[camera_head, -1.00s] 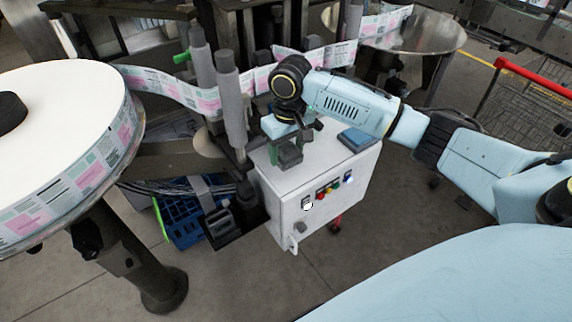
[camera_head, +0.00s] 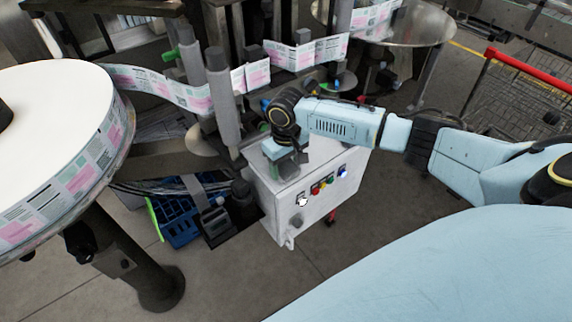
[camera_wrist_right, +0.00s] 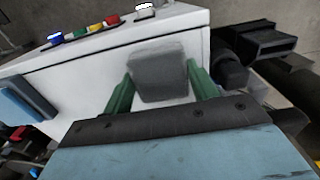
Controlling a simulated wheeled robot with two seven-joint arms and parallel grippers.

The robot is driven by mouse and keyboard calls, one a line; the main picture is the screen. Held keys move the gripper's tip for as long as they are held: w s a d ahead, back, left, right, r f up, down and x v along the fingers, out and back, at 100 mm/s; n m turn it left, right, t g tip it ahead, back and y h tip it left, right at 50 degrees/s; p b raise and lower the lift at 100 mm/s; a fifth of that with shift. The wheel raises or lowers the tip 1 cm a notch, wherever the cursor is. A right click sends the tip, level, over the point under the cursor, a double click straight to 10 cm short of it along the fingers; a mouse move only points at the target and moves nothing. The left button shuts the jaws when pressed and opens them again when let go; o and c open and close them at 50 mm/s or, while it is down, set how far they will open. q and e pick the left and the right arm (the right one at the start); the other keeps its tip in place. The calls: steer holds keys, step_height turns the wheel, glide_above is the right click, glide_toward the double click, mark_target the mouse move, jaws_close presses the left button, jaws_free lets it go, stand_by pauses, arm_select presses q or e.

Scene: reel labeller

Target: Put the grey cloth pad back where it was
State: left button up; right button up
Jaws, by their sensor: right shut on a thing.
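The grey cloth pad (camera_wrist_right: 160,72) shows in the right wrist view between the two green fingers of my right gripper (camera_wrist_right: 163,86), which is shut on it. The pad is over the white top of the control cabinet (camera_wrist_right: 85,85). I cannot tell whether it touches that top. In the head view my right gripper (camera_head: 287,163) points down over the left part of the cabinet top (camera_head: 318,158), and the pad is hard to make out there. My left gripper is not in view.
A blue block (camera_wrist_right: 22,102) lies on the cabinet top; my arm hides it in the head view. Coloured buttons (camera_head: 322,186) are on the cabinet's front. Grey rollers (camera_head: 223,100) and the label web (camera_head: 165,88) stand close behind left. A blue crate (camera_head: 175,220) is on the floor.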

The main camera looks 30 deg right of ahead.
mark_target(286, 166)
steer(key=o, duration=0.9)
steer(key=shift+f, duration=0.15)
step_height(286, 166, up, 12)
steer(key=shift+r, duration=0.1)
